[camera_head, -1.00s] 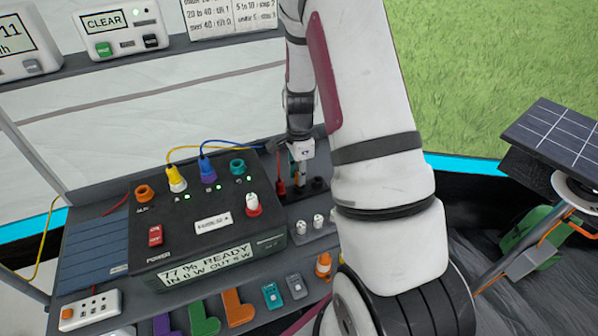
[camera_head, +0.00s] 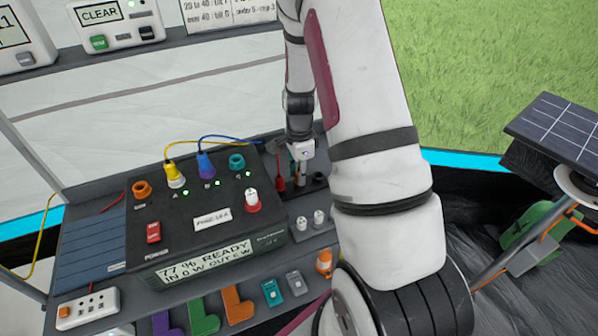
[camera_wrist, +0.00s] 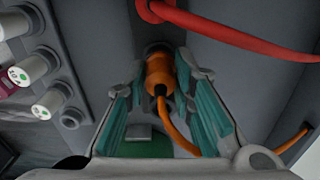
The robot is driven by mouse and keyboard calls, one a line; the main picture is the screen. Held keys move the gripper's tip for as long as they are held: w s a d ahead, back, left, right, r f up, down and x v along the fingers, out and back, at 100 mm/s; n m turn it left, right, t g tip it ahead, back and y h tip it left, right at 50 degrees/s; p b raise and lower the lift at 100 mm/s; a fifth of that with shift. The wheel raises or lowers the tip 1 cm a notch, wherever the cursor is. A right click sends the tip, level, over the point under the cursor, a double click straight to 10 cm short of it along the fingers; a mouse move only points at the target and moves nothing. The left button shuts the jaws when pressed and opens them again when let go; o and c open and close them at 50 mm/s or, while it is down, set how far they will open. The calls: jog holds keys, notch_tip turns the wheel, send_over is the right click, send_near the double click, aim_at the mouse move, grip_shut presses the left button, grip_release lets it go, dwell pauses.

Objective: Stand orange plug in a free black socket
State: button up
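The orange plug (camera_wrist: 160,72) is between the teal-padded fingertips of my gripper (camera_wrist: 161,82) in the wrist view. The fingers close on its sides, and its orange cable trails toward the lower right. A dark round socket (camera_wrist: 157,47) shows just beyond the plug's far end; I cannot tell whether the plug has entered it. In the head view my gripper (camera_head: 300,178) points down at the black socket strip right of the power box. A black socket (camera_head: 319,180) shows there beside the gripper. The plug is mostly hidden in that view.
A red plug (camera_head: 280,184) stands just left of my gripper; its red cable (camera_wrist: 245,38) crosses the wrist view. The power box (camera_head: 205,215) carries yellow and blue plugs. Coloured brackets (camera_head: 203,313) line the front.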

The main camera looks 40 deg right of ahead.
jog(key=shift+o, duration=1.2)
notch_tip(320, 180, up, 12)
jog(key=s+a+r+n+t+p, duration=0.1)
jog(key=s+a+r+n, duration=0.2)
jog(key=a+r+n, duration=0.3)
jog(key=s+a+r+n+t, duration=0.1)
jog(key=s+a+r+n, duration=0.3)
jog(key=r, duration=0.5)
jog(key=s+a+r+n+t+p, duration=0.1)
jog(key=s+a+r+n, duration=0.2)
jog(key=s+n, duration=0.3)
jog(key=s+a+r+n+t, duration=0.1)
jog(key=s+a+r+n, duration=0.3)
jog(key=s, duration=0.5)
jog(key=a+n, duration=0.1)
jog(key=a, duration=0.1)
jog(key=shift+s+a+n+p, duration=0.2)
jog(key=shift+a+n+p, duration=0.1)
jog(key=shift+n+p, duration=0.1)
